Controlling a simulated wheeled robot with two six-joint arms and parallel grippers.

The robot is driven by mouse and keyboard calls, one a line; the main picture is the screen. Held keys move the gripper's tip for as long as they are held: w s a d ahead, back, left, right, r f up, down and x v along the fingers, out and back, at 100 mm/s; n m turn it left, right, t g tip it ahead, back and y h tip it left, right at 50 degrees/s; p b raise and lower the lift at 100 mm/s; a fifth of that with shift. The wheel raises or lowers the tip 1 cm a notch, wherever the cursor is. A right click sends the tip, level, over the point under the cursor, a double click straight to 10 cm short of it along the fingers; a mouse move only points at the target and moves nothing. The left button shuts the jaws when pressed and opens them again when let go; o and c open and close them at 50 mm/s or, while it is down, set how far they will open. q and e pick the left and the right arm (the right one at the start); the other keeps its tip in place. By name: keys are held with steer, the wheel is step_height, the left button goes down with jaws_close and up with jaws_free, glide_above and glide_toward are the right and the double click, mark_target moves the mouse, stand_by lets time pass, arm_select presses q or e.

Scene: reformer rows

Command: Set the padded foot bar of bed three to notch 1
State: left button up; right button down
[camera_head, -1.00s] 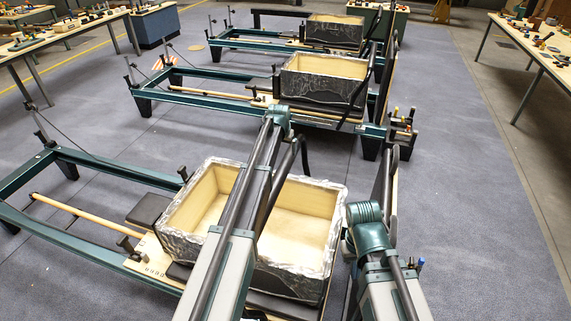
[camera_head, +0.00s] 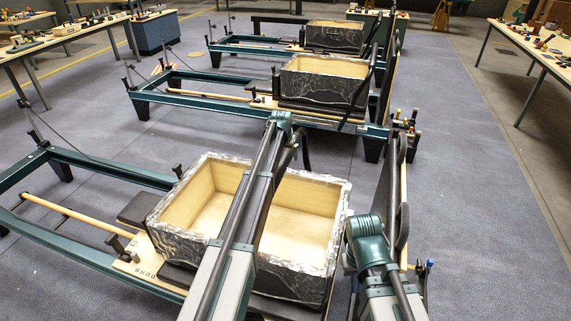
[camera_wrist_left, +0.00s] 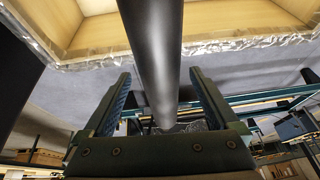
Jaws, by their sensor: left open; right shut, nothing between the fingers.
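Several green-framed beds stand in a row; no label tells me which is bed three. On the nearest bed (camera_head: 95,258), a black bar (camera_head: 303,150) that looks like the foot bar shows beside my left arm, mostly hidden by it. In the left wrist view, a thick dark padded bar (camera_wrist_left: 152,38) runs down between the fingers of my left gripper (camera_wrist_left: 160,77). The fingers are open on either side of it, apart from it on the right. In the head view my left gripper is hidden behind its arm. The notches cannot be made out. My right gripper is out of sight.
An open foil-edged box (camera_head: 172,258) sits on the nearest bed, close under my left arm. A dark upright board (camera_head: 385,190) stands at that bed's right end. Tables (camera_head: 545,58) stand at both sides. The floor (camera_head: 480,220) at the right is clear.

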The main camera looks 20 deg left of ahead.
arm_select(q)
steer(key=shift+b+x, duration=0.35)
steer(key=shift+x, duration=0.45)
jaws_close()
steer(key=shift+d, duration=0.1)
